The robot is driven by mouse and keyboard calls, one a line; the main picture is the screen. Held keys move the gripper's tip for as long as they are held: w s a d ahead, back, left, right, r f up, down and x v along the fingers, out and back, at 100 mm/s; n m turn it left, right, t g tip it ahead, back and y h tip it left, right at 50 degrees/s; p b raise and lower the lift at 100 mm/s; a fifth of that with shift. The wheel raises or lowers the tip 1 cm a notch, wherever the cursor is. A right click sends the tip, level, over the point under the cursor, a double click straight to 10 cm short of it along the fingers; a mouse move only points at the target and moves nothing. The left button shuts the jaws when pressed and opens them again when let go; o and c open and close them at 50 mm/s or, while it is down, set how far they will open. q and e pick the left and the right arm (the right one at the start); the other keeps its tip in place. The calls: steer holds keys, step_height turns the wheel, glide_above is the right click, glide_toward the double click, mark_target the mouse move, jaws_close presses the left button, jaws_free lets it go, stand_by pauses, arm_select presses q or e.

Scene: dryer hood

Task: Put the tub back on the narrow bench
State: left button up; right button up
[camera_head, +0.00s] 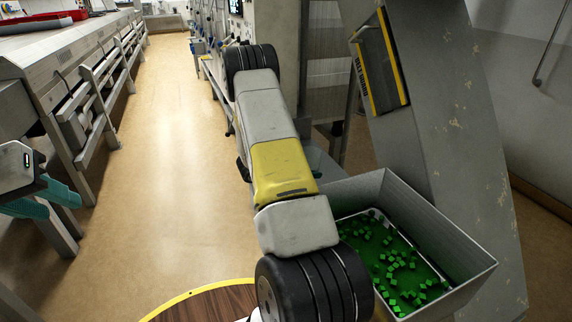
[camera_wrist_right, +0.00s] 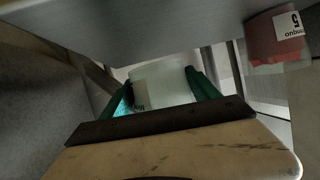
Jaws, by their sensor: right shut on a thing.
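In the right wrist view, my right gripper (camera_wrist_right: 160,97) has its two green fingers on either side of a whitish tub (camera_wrist_right: 166,76) and is shut on it. A dark label edge shows on the tub's left part; its lower part is hidden behind the gripper body. In the head view I cannot make out this gripper or the tub. My left gripper (camera_head: 26,207) is at the left edge of the head view, with teal fingers partly cut off; its opening is unclear. I cannot identify the narrow bench for certain in either view.
In the right wrist view, a reddish labelled container (camera_wrist_right: 275,40) is at upper right and a grey surface (camera_wrist_right: 150,25) spans the top.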

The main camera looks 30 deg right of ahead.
steer(key=shift+w+d, duration=0.2)
steer(key=shift+d, duration=0.3)
steer(key=shift+w+d+f, duration=0.1)
steer(key=shift+d+f, duration=0.05)
steer(key=shift+f, duration=0.75)
steer(key=shift+w+d+f, duration=0.1)
steer(key=shift+d+f, duration=0.05)
steer(key=shift+f, duration=0.75)
steer(key=shift+f, duration=0.2)
steer(key=o, duration=1.8)
steer(key=shift+c, duration=0.2)
